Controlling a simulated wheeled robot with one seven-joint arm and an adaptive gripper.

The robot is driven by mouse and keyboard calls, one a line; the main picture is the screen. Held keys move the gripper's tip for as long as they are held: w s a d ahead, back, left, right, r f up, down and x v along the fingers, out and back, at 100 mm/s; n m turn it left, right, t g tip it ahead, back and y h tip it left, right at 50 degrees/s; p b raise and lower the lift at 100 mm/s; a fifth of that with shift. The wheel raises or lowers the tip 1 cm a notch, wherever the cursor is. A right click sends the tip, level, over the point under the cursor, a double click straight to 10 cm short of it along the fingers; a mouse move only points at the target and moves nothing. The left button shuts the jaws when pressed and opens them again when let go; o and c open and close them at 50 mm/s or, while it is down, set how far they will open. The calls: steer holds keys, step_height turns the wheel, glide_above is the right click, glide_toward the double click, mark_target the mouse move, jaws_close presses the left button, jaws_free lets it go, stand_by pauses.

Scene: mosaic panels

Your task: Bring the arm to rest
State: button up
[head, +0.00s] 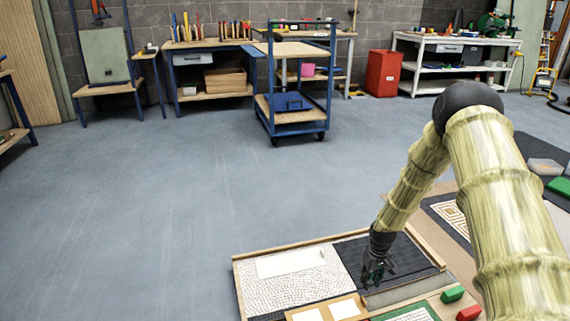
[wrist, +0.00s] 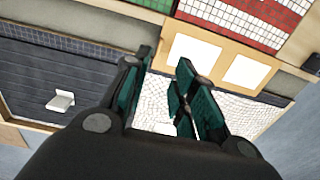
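My gripper (head: 377,275) hangs at the end of my arm, pointing down over the dark grey ribbed panel (head: 410,258) in the head view. In the wrist view my gripper (wrist: 165,75) has its two green-padded fingers apart, with nothing between them. A white pebbled mosaic panel (head: 305,284) lies left of the dark panel, and it shows behind and between the fingers in the wrist view (wrist: 152,103). How high the fingertips are above the panels is hard to tell.
A small white piece (wrist: 61,101) lies on the dark panel. Green (head: 452,294) and red (head: 469,313) blocks sit at the front right. A blue cart (head: 293,117), benches and a red bin (head: 383,73) stand far back. The floor at left is clear.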

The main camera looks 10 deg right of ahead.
steer(key=shift+y, duration=0.3)
steer(key=s+a+f, duration=0.2)
steer(key=s+a, duration=0.2)
steer(key=s, duration=0.2)
steer(key=s+a+f+p, duration=0.1)
steer(key=s+a+f, duration=0.1)
steer(key=s+a, duration=0.3)
steer(key=s+a+f, duration=0.2)
steer(key=s+a, duration=0.3)
steer(key=s, duration=0.1)
steer(key=shift+s+f, duration=0.35)
steer(key=shift+f, duration=0.05)
steer(key=shift+m, duration=0.5)
steer(key=s+a, duration=0.1)
steer(key=s, duration=0.3)
steer(key=s+a, duration=0.2)
steer(key=s, duration=0.2)
steer(key=s+a+p, duration=0.1)
steer(key=s+a, duration=0.1)
steer(key=s, duration=0.3)
steer(key=shift+s+r, duration=0.1)
steer(key=shift+r, duration=0.2)
steer(key=s+a+r, duration=0.1)
steer(key=s+r, duration=0.1)
steer(key=s, duration=0.6)
step_height(320, 180, up, 39)
steer(key=p, duration=3.8)
steer(key=shift+s+a+h, duration=0.15)
steer(key=shift+s+h, duration=0.15)
steer(key=shift+h, duration=0.1)
